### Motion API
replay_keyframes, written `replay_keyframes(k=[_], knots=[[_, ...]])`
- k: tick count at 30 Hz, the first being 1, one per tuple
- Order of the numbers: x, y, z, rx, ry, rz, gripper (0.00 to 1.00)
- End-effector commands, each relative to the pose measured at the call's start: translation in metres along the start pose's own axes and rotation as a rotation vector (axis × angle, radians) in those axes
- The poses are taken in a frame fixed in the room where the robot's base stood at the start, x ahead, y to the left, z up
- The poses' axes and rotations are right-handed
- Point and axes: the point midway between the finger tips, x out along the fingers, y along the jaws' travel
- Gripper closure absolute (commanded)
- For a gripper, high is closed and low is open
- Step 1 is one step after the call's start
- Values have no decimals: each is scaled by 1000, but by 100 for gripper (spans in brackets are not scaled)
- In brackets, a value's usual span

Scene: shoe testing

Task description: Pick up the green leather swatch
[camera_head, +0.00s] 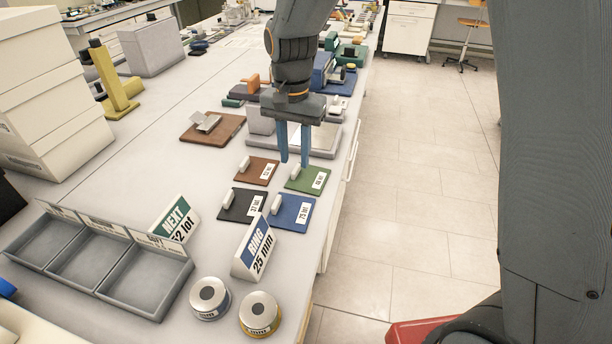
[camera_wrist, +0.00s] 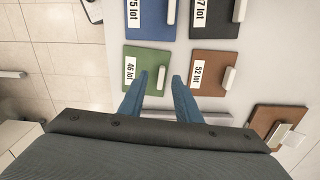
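The green leather swatch (camera_head: 308,180) lies flat on the bench near its right edge, with a white label and a pale raised grip on top. No contact with the swatch shows.
A brown swatch (camera_head: 262,172), a black swatch (camera_head: 240,206) and a blue swatch (camera_head: 298,213) lie close by. A RING sign (camera_head: 254,250) and grey trays (camera_head: 150,280) stand nearer. A grey flat device (camera_head: 320,140) lies behind. The floor is right of the bench edge.

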Motion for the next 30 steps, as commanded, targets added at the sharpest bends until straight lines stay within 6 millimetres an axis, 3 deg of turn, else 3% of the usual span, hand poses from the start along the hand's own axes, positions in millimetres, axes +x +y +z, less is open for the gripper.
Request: replay_keyframes(k=[9,19,24,30], knots=[[37,-3,-2,0,-1,1,70],[44,-3,-3,0,1,-1,70],[44,-3,-3,0,1,-1,98],[43,-3,-3,0,1,-1,100]])
